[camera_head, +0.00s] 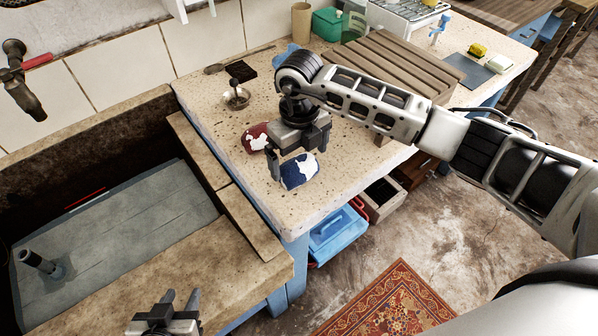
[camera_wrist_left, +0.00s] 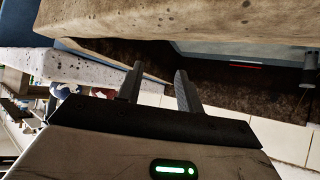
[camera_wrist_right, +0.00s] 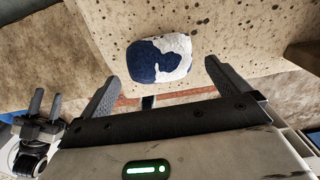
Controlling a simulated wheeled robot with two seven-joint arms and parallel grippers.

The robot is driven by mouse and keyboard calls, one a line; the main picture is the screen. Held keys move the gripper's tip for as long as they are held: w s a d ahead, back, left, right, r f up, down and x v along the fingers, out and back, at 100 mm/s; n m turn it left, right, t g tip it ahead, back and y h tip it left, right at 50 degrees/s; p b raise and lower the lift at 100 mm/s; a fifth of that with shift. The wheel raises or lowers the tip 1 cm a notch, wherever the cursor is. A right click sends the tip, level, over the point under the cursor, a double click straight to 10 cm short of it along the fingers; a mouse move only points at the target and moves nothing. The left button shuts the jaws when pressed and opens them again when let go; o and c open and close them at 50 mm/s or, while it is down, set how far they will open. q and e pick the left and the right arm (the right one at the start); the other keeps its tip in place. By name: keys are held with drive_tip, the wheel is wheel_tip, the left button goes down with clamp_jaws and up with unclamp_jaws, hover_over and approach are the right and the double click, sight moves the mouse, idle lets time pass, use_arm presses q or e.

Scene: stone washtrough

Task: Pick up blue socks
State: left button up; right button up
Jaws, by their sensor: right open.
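The blue socks (camera_head: 299,171), a rolled dark blue and white bundle, lie on the speckled stone counter. In the right wrist view the blue socks (camera_wrist_right: 160,59) sit just beyond the open fingers. My right gripper (camera_head: 299,160) is open and empty, pointing down close above the bundle; it also shows in the right wrist view (camera_wrist_right: 160,88). A red and white bundle (camera_head: 256,138) lies just behind and to the left of the blue one. My left gripper (camera_head: 181,300) is open and empty at the front of the stone trough; it also shows in the left wrist view (camera_wrist_left: 157,85).
The stone trough (camera_head: 262,245) is at the left, with a tap (camera_head: 22,85) above it. A small metal dish (camera_head: 236,97) and a slatted wooden rack (camera_head: 397,62) stand on the counter. A blue box (camera_head: 338,234) sits below it.

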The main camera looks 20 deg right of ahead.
sight(299, 162)
wheel_tip(299, 162, down, 3)
drive_tip(key=shift+f+b, duration=0.2)
drive_tip(key=shift+b, duration=0.55)
drive_tip(key=shift+r, duration=0.15)
drive_tip(key=c, duration=1.1)
drive_tip(key=shift+r, duration=0.1)
